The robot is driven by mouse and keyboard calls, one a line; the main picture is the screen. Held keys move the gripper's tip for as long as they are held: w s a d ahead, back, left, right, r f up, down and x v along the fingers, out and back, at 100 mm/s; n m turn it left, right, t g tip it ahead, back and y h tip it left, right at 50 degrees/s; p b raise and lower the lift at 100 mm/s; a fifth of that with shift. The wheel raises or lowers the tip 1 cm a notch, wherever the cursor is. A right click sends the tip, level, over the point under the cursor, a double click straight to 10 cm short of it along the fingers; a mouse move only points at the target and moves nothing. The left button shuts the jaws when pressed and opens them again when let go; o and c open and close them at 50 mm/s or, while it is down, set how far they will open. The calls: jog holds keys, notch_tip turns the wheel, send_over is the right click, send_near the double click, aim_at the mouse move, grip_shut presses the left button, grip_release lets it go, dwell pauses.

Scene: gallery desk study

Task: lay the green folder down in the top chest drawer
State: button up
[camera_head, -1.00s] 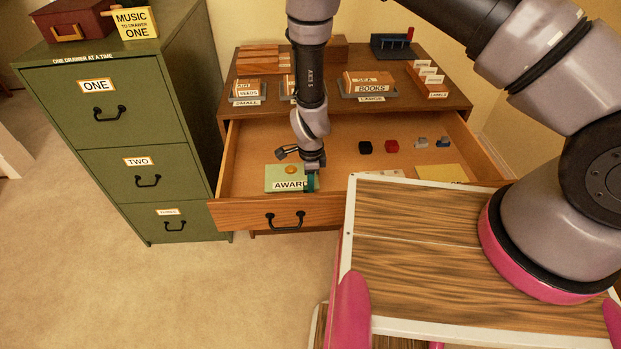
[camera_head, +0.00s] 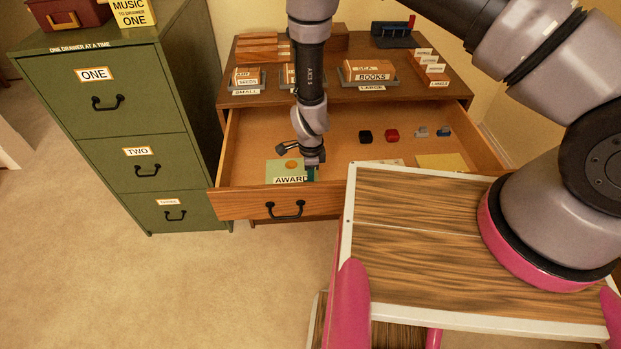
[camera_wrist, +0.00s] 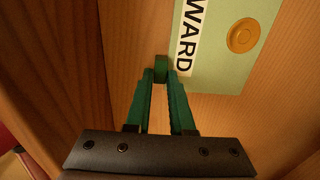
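The green folder (camera_head: 283,169) has a white AWARD label and a gold seal. It is level inside the open top chest drawer (camera_head: 240,204), near the front left. Whether it touches the drawer floor I cannot tell. My gripper (camera_head: 311,173) points down at the folder's right end. In the wrist view my gripper (camera_wrist: 160,72) has its green fingers closed around a small dark green piece at the folder's edge. The label and seal of the folder (camera_wrist: 225,65) show beside the fingers. The fingers hide part of that edge.
Black (camera_head: 365,136) and red (camera_head: 392,135) small items stand at the drawer's back, with grey and blue ones to their right. A yellow sheet (camera_head: 442,162) lies at the right. A green cabinet (camera_head: 112,118) stands left. The drawer's middle floor is clear.

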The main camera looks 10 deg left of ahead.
jog(key=o, duration=0.4)
jog(key=shift+r, duration=0.1)
notch_tip(320, 180, up, 11)
jog(key=shift+f, duration=0.2)
dwell(0.5)
